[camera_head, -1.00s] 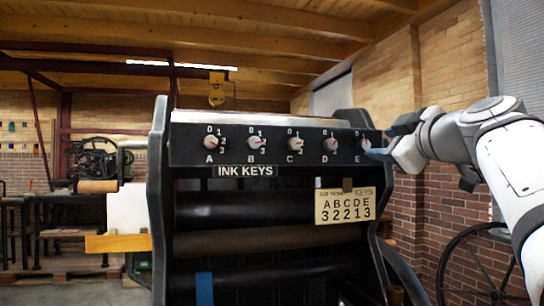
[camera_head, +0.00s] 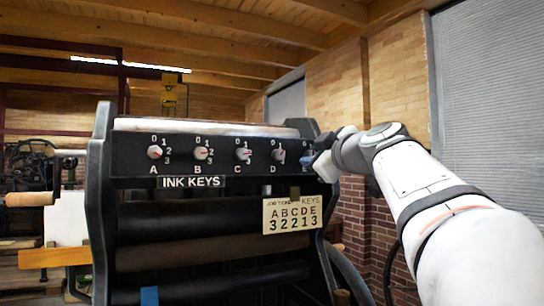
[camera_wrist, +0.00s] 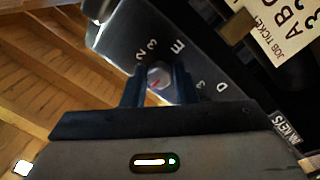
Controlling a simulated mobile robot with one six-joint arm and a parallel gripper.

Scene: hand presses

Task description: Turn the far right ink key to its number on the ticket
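The black INK KEYS panel (camera_head: 222,157) carries a row of round silver keys over letters A to E. The job ticket (camera_head: 291,214) reads ABCDE over 32213, so E shows 3. The far right key, E, is covered by my gripper (camera_head: 318,158) in the head view. In the wrist view that key (camera_wrist: 160,74) lies between the two blue fingers of my gripper (camera_wrist: 159,84), one on each side. The fingers look apart, with no clear contact.
Key D (camera_head: 277,155) is close to the left of my gripper. The press's right side frame (camera_head: 322,240) stands below it. A brick wall (camera_head: 355,205) and a grey shutter (camera_head: 488,100) are to the right.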

